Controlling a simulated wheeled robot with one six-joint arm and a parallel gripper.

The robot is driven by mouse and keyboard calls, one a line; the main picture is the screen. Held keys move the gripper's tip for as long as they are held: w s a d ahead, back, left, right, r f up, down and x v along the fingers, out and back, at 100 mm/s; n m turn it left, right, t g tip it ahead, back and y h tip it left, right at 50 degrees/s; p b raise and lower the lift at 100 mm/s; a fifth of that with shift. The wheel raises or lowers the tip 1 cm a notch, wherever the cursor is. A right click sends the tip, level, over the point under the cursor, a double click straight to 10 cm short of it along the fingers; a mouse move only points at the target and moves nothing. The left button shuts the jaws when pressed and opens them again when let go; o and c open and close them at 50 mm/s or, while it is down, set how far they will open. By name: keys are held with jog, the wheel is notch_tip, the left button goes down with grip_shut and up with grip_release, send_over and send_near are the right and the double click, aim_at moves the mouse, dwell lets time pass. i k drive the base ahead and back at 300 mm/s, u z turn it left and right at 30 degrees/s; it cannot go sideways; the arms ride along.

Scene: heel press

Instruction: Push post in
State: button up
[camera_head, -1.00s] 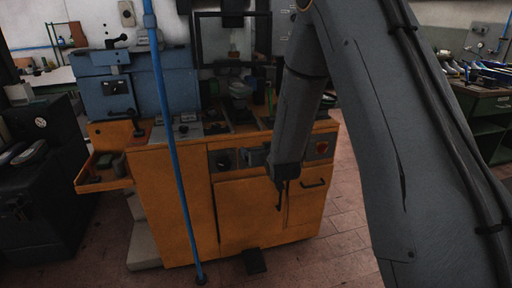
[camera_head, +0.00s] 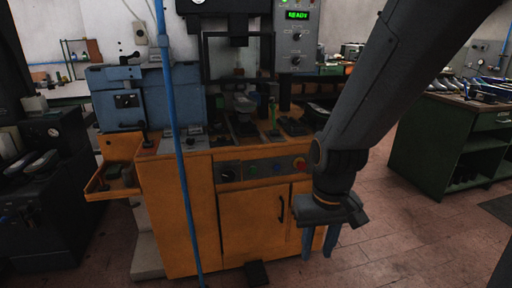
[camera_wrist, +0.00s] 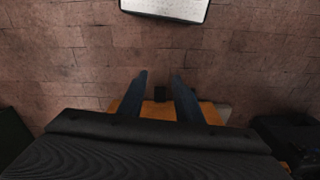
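The orange press (camera_head: 255,215) stands ahead in the head view, with a dark frame (camera_head: 205,60) over its top. A pale piece (camera_head: 245,103) sits on a dark mount inside that frame. A thin green upright (camera_head: 272,112) stands to its right. I cannot tell for sure which part is the post. My gripper (camera_head: 319,250) points down in front of the press's right side, below its top. Its two fingers are apart with nothing between them. The wrist view shows my gripper (camera_wrist: 159,92) open above the floor. The pale piece is not recognisable there.
A blue pole (camera_head: 180,160) rises in front of the press. A control box with a lit "READY" display (camera_head: 297,15) is at upper right. An orange side tray (camera_head: 112,185) juts left. A black pedal (camera_head: 257,272) lies on the floor. A green bench (camera_head: 440,150) stands right; floor between is clear.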

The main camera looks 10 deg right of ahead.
aim_at(241, 124)
jog(key=u, duration=0.1)
jog(key=k, duration=0.35)
jog(key=z, duration=0.15)
jog(key=i, duration=0.95)
jog(key=u, duration=0.8)
